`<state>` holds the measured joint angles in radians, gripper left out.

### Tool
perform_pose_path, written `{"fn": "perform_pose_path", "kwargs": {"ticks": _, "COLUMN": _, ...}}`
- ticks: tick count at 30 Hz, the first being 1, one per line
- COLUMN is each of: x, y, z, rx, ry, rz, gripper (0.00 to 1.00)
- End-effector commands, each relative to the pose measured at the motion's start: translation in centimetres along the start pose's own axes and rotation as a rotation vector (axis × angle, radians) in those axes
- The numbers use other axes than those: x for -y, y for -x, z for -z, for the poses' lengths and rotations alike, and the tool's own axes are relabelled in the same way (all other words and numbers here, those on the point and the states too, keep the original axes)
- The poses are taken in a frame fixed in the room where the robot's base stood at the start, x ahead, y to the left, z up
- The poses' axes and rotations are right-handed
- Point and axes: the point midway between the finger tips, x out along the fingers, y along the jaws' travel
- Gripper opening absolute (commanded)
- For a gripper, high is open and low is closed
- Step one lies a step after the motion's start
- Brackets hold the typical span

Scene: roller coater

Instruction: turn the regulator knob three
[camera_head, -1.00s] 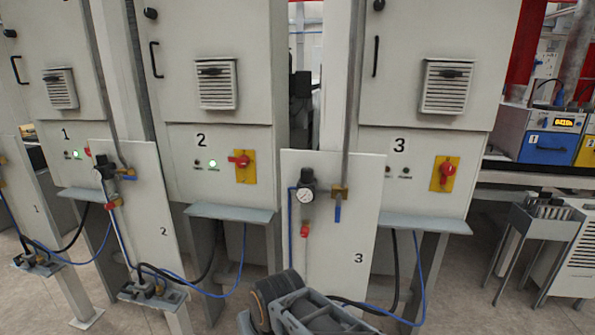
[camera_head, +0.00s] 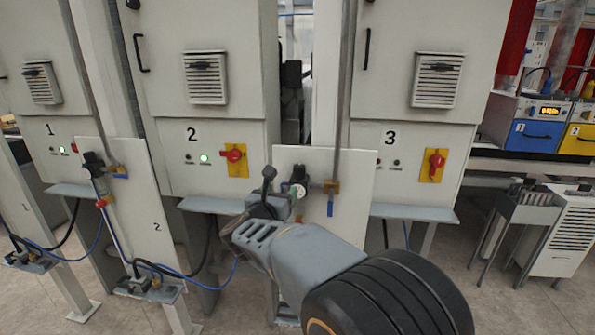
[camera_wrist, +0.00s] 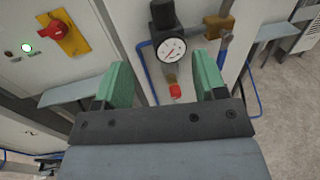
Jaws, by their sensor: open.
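The regulator on panel three has a black knob (camera_wrist: 162,14) above a round white gauge (camera_wrist: 171,50). In the wrist view it lies beyond and above my open gripper (camera_wrist: 165,82), whose two green-padded fingers stand apart with nothing between them touching. A red fitting (camera_wrist: 175,91) shows below the gauge, between the fingers in the picture. In the head view the knob (camera_head: 299,174) is partly visible just past my gripper, and my arm hides the lower part of panel three (camera_head: 350,165).
Beside the regulator is a brass valve with a blue handle (camera_head: 330,205). Cabinet three (camera_head: 405,150) stands behind with a red switch (camera_head: 435,163). Panel two (camera_head: 150,235) and its regulator are to the left. Blue and black hoses hang low.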

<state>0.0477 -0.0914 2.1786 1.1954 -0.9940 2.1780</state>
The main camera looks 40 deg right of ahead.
Motion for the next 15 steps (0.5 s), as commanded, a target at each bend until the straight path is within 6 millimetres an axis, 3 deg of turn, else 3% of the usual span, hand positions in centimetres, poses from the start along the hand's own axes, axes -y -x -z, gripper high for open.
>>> {"fn": "perform_pose_path", "kwargs": {"ticks": 15, "x": 0.5, "y": -9.0, "z": -0.3, "rx": 0.000, "ry": -0.020, "rz": 0.020, "gripper": 0.65}}
